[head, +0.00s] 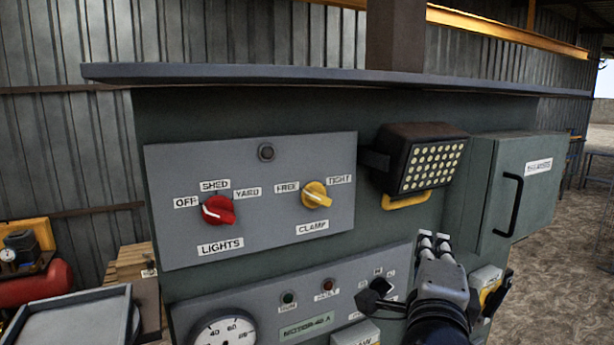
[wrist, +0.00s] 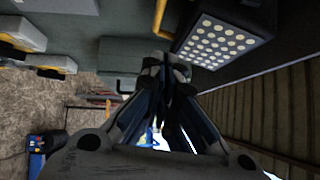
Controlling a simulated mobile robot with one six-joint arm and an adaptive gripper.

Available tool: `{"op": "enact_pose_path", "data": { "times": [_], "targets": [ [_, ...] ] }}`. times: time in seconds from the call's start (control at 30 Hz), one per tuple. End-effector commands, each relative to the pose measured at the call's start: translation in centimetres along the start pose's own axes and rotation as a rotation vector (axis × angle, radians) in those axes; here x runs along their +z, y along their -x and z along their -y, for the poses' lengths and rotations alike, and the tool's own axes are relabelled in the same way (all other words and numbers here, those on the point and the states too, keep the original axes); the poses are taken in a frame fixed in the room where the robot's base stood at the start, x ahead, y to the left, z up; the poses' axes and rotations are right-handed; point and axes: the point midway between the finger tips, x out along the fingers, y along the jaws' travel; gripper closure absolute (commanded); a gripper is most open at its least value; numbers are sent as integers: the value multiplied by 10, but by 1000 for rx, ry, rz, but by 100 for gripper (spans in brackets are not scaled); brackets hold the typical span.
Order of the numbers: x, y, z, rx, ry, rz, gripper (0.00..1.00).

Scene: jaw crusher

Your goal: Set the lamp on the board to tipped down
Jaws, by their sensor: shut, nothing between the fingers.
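The lamp (head: 425,160) is a dark box with a face of pale round LEDs, mounted on the upper right of the green board (head: 270,118). Its face points outward, and a yellow handle (head: 405,202) runs along its lower edge. My gripper (head: 434,241) is shut and empty, below and right of the handle in the head view. In the wrist view my gripper's fingertips (wrist: 165,66) are close to the lamp (wrist: 222,40) and its yellow handle (wrist: 160,18). I cannot tell whether they touch.
A grey panel left of the lamp carries a red lights knob (head: 218,209) and a yellow clamp knob (head: 317,195). A green cabinet with a black handle (head: 510,205) stands right of the lamp. Below are a gauge (head: 224,332) and a black knob (head: 381,287) near my arm.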

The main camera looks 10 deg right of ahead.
Motion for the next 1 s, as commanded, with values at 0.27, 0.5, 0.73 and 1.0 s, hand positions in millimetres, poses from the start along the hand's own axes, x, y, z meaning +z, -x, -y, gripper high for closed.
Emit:
{"op": "enact_pose_path", "data": {
  "times": [0.27,0.5,0.73,1.0],
  "targets": [
    [-3,5,2,61,61,17,100],
    [-3,-31,-1,62,61,15,100],
    [-2,-79,-3,60,60,16,100],
    [21,-110,-5,58,57,21,100]
  ]
}}
